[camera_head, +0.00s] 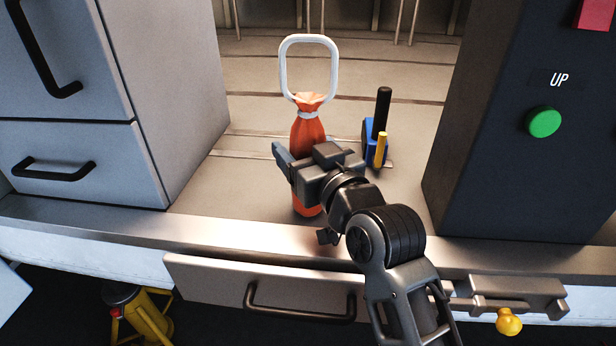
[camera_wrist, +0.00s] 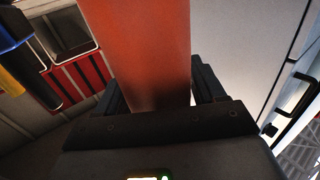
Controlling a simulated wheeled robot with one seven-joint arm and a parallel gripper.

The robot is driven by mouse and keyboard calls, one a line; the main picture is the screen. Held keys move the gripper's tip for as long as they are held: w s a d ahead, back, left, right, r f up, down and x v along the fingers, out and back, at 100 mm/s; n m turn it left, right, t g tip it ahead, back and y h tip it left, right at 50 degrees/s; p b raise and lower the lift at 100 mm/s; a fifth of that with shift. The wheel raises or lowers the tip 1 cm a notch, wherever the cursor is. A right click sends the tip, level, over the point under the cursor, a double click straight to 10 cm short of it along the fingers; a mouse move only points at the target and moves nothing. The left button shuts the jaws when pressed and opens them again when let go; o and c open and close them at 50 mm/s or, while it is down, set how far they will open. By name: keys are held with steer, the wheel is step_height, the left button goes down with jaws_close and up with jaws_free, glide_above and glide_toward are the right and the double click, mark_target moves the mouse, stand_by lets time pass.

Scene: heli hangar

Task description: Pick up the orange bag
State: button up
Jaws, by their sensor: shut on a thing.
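The orange bag (camera_head: 308,132) stands upright on the metal workbench. Its neck is gathered by a white tie, and a white loop handle rises above it. My gripper (camera_head: 290,165) is at the bag's middle and covers part of it in the head view. In the wrist view the bag (camera_wrist: 150,50) fills the space between the two fingers of my gripper (camera_wrist: 160,95), which are shut on it. The bag's lower end shows just below my gripper. I cannot tell whether it touches the bench.
A blue tool with a black handle and yellow part (camera_head: 376,130) stands close right of the bag. A grey drawer cabinet (camera_head: 80,120) is at left. A dark control box with a green UP button (camera_head: 543,121) is at right. A bench drawer (camera_head: 260,285) is at the front.

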mark_target(302, 124)
jaws_close()
steer(key=shift+r, duration=0.7)
step_height(302, 124, up, 3)
steer(key=shift+r, duration=0.1)
steer(key=s+d+r+b, duration=0.2)
steer(key=d+r, duration=0.4)
steer(key=d, duration=0.5)
steer(key=shift+d+r, duration=0.2)
steer(key=shift+r, duration=0.15)
